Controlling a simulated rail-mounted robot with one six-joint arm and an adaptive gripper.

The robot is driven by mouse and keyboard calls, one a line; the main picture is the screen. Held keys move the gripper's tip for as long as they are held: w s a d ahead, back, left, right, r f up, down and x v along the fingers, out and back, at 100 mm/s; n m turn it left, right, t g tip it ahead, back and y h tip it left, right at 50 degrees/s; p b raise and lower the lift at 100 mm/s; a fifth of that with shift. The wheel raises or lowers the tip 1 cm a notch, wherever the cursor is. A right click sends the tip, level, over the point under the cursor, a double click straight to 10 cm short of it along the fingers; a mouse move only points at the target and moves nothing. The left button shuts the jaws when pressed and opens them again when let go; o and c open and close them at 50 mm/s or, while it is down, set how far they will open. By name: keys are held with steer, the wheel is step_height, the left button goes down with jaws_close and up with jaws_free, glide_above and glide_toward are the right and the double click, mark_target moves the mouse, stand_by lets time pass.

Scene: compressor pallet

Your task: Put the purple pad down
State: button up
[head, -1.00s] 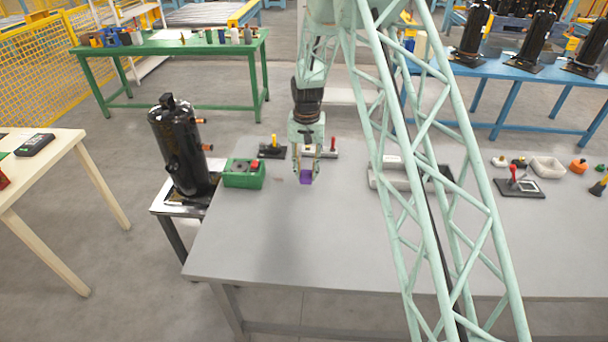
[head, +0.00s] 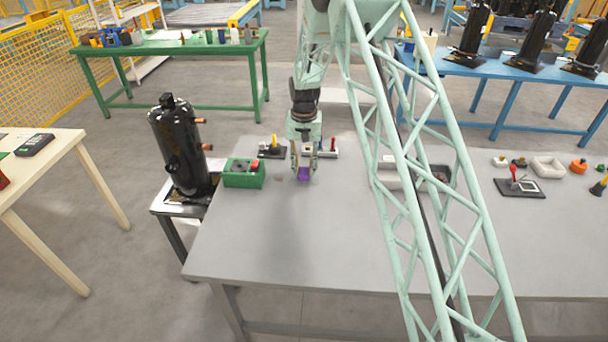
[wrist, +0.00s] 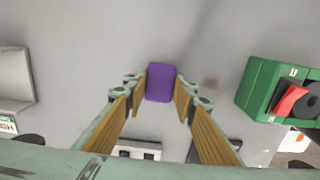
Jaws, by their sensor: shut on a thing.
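The purple pad (head: 304,174) is a small block held between the fingertips of my gripper (head: 304,170), over the grey table (head: 300,240). In the wrist view the purple pad (wrist: 160,83) sits between the two fingers of my gripper (wrist: 160,88), which are shut on its sides. The pad is low over the tabletop; I cannot tell whether its underside touches it. A faint reddish mark (wrist: 210,83) lies on the table beside the pad.
A grey tray (head: 390,177) lies to the right, partly behind my arm. A black compressor (head: 178,147) stands at the left. The table's front is clear.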

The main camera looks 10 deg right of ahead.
mark_target(304, 171)
steer(key=shift+f, duration=1.1)
steer(key=shift+f, duration=0.15)
steer(key=o, duration=0.9)
step_height(304, 171, up, 11)
steer(key=shift+w+f+p, duration=0.1)
steer(key=shift+p, duration=0.2)
steer(key=shift+r, duration=0.8)
steer(key=shift+r, duration=0.1)
